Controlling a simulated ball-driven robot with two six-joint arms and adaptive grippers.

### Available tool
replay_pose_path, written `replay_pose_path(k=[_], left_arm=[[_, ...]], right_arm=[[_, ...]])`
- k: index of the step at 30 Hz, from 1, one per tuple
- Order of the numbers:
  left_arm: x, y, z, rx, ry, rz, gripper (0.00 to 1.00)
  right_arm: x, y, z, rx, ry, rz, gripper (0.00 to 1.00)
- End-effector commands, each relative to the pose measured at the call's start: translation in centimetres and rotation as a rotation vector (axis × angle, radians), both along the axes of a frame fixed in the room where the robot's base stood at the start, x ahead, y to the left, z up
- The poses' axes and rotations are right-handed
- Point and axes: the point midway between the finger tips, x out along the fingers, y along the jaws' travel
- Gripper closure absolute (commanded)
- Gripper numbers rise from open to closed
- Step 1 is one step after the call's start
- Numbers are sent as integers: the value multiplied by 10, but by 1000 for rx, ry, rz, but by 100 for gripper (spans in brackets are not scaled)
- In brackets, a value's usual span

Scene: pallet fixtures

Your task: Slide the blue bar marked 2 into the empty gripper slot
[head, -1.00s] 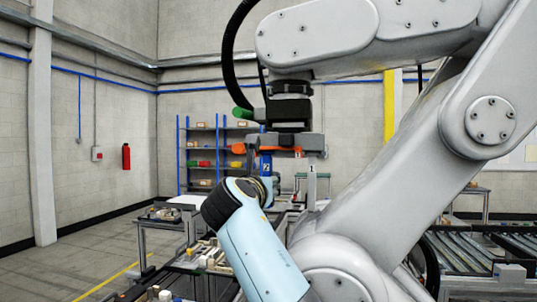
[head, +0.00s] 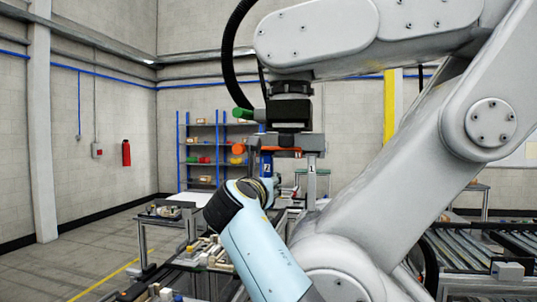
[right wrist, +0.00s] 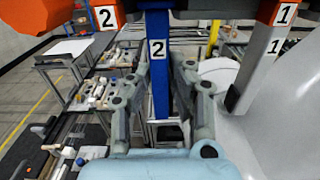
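The blue bar marked 2 (right wrist: 158,82) stands upright in the middle of the right wrist view, and its upper part shows in the head view (head: 267,166). My right gripper (right wrist: 163,72) has its two grey fingers on either side of the bar and looks shut on it. The bar's top end runs out of the right wrist view. A large orange-and-grey gripper hangs above. Its orange slot marked 2 (right wrist: 106,16) is left of the bar, and its orange slot marked 1 (right wrist: 285,12) holds a grey bar marked 1 (right wrist: 262,60). My left gripper is not in view.
A big grey robot arm (head: 440,110) fills the right of the head view and carries the large gripper. Tables with loose parts (right wrist: 95,92) stand below and left. A blue shelf rack (head: 215,155) is at the back. Open floor lies left.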

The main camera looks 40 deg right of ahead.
Motion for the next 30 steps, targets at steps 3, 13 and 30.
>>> replay_pose_path(k=[3,13,30], left_arm=[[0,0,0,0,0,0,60],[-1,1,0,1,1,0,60],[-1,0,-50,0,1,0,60]], right_arm=[[0,0,0,0,0,0,68],[0,0,0,1,1,0,55],[-30,35,-3,3,-2,-1,55]])
